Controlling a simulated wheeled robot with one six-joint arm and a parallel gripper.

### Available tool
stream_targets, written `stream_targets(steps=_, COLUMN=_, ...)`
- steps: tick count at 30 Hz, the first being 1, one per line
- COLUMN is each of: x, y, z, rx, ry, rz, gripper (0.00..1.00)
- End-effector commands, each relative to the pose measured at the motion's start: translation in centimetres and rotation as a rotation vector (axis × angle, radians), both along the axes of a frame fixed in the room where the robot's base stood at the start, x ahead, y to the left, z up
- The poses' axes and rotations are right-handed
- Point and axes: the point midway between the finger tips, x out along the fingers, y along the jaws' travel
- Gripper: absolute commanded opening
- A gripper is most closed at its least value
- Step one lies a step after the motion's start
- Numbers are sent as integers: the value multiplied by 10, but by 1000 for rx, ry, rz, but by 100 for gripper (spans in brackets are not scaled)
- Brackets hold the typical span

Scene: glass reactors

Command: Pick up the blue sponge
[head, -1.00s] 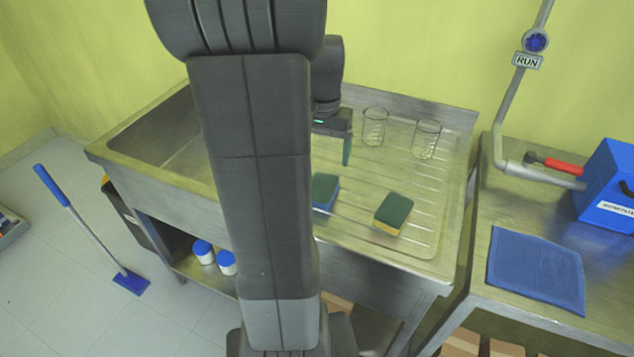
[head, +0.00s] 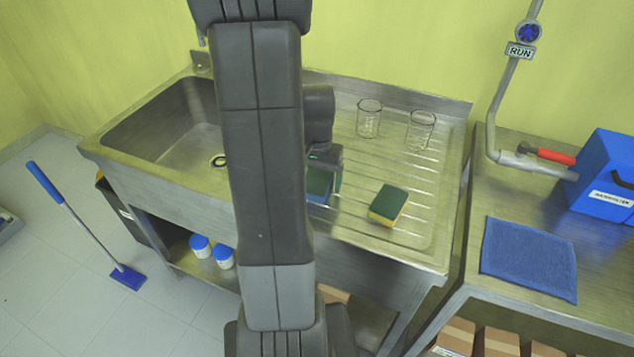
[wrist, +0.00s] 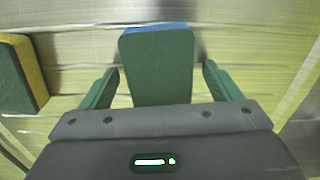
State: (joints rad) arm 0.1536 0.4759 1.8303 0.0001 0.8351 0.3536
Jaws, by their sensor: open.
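The blue sponge (head: 318,187) has a green top and lies on the steel drainboard, partly hidden behind my arm and gripper in the head view. In the wrist view the sponge (wrist: 157,66) sits between the two fingers, with its blue side showing at the far edge. My gripper (wrist: 160,88) is open, one finger on each side of the sponge, with a visible gap on both sides. In the head view my gripper (head: 325,172) is low over the sponge. I cannot tell how far the fingertips are above the board.
A yellow sponge with a green top (head: 389,205) lies to the right on the drainboard (head: 350,228). Two glass beakers (head: 369,118) (head: 420,130) stand behind. The sink basin (head: 170,125) is left. A blue cloth (head: 530,258) lies on the right bench.

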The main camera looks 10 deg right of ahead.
Motion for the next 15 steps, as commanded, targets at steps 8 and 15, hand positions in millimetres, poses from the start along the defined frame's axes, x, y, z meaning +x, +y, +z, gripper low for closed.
stream_targets(steps=8, x=0, y=0, z=0, rx=0, ry=0, rz=0, gripper=57)
stream_targets(steps=15, x=0, y=0, z=0, rx=0, ry=0, rz=0, gripper=37)
